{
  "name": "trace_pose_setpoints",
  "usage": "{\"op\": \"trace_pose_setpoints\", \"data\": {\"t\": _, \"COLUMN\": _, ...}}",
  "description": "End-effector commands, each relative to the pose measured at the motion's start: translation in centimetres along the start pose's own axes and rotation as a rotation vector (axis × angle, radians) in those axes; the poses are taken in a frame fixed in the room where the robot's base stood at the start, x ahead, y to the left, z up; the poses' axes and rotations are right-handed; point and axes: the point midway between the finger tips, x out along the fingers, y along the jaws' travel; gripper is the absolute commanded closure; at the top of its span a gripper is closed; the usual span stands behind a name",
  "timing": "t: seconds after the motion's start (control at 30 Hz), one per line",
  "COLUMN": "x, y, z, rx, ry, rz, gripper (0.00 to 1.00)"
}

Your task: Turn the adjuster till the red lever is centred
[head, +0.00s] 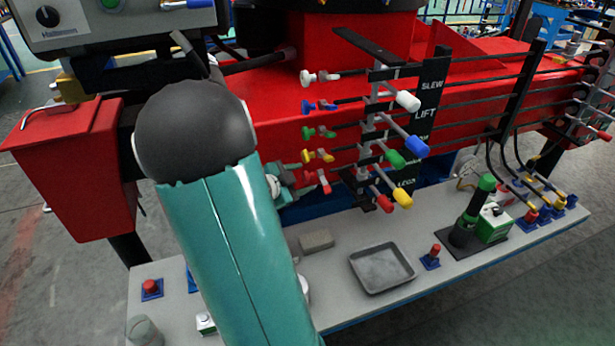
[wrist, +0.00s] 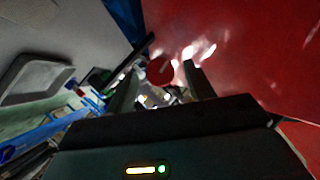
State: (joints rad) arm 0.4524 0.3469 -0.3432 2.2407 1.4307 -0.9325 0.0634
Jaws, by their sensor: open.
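In the head view, a column of coloured levers stands on a grey post. The red lever (head: 382,201) is the lowest and slants down to the right. The red adjuster (head: 325,182) is the lowest of the coloured knobs left of the post. My gripper (head: 290,178) is just left of this adjuster, partly hidden by my teal arm. In the wrist view, my gripper (wrist: 160,78) has its two fingers apart. A dark red round shape (wrist: 160,68), probably the adjuster, shows between the fingertips. I cannot tell whether the fingers touch it.
The yellow adjuster (head: 318,156) is close above the red one. The red crane body (head: 260,82) is behind. Below, the grey bench (head: 345,306) carries a metal tray (head: 383,267), a grey block (head: 316,240) and a green tool (head: 472,212). A red box (head: 72,172) stands left.

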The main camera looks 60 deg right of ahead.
Motion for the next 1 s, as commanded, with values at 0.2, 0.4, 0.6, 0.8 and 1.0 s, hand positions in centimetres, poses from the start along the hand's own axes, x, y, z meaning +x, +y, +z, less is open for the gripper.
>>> {"op": "trace_pose_setpoints", "data": {"t": 0.2, "x": -5.2, "y": -0.1, "z": 0.1, "rx": 0.0, "ry": -0.004, "rz": -0.003, "gripper": 0.47}}
{"op": "trace_pose_setpoints", "data": {"t": 0.4, "x": -8.6, "y": 0.0, "z": 0.0, "rx": -0.001, "ry": -0.002, "rz": -0.002, "gripper": 0.47}}
{"op": "trace_pose_setpoints", "data": {"t": 0.6, "x": -9.8, "y": 0.0, "z": 0.0, "rx": -0.002, "ry": 0.0, "rz": 0.0, "gripper": 0.47}}
{"op": "trace_pose_setpoints", "data": {"t": 0.8, "x": -9.8, "y": 0.0, "z": 0.0, "rx": -0.002, "ry": 0.0, "rz": 0.0, "gripper": 0.47}}
{"op": "trace_pose_setpoints", "data": {"t": 1.0, "x": -9.8, "y": 0.0, "z": 0.0, "rx": -0.001, "ry": 0.0, "rz": 0.0, "gripper": 0.47}}
